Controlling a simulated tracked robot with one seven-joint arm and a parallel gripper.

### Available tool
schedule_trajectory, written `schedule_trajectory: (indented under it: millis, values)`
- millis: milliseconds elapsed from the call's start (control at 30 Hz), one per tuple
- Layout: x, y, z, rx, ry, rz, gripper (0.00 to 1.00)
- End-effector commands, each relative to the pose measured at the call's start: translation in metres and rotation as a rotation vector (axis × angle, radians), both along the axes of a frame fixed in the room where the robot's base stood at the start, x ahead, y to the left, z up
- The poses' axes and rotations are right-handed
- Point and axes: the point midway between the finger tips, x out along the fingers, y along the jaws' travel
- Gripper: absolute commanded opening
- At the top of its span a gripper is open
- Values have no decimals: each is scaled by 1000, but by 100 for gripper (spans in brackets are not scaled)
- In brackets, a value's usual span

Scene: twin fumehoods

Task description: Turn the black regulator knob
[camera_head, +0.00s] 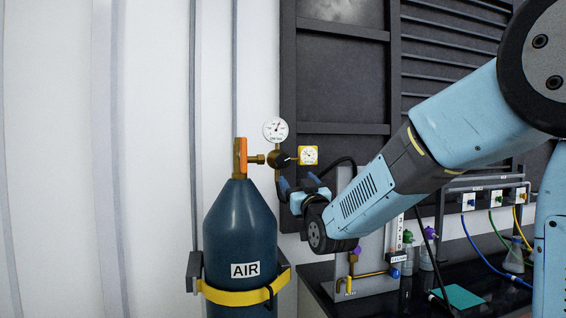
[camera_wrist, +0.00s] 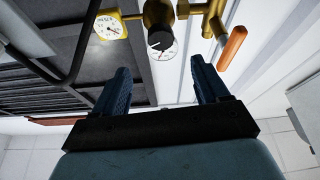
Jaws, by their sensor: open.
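The black regulator knob (camera_head: 282,160) sits on the brass regulator beside the AIR cylinder's neck. In the wrist view the knob (camera_wrist: 159,39) is at the top centre, ahead of the gap between my fingers. My gripper (camera_head: 298,183) is just below and right of the knob in the head view. In the wrist view my gripper (camera_wrist: 160,66) is open, with its two blue fingers apart and nothing between them. The fingers appear short of the knob and not touching it.
A round white gauge (camera_head: 275,130) and a yellow square gauge (camera_head: 308,155) flank the knob. An orange valve handle (camera_head: 240,157) tops the strapped dark AIR cylinder (camera_head: 238,228). A black hose curves near the gripper. The bench (camera_head: 370,301) at right holds tubing and fittings.

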Motion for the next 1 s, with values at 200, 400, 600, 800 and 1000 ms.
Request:
schedule_trajectory:
  millis: [200,400,600,800,1000]
  values:
    - [9,5,3,3,-15,11,74]
    - [37,13,15,2,-15,9,74]
    - [68,24,28,3,-15,10,74]
    - [96,34,40,2,-13,8,74]
    - [115,40,48,2,-13,8,74]
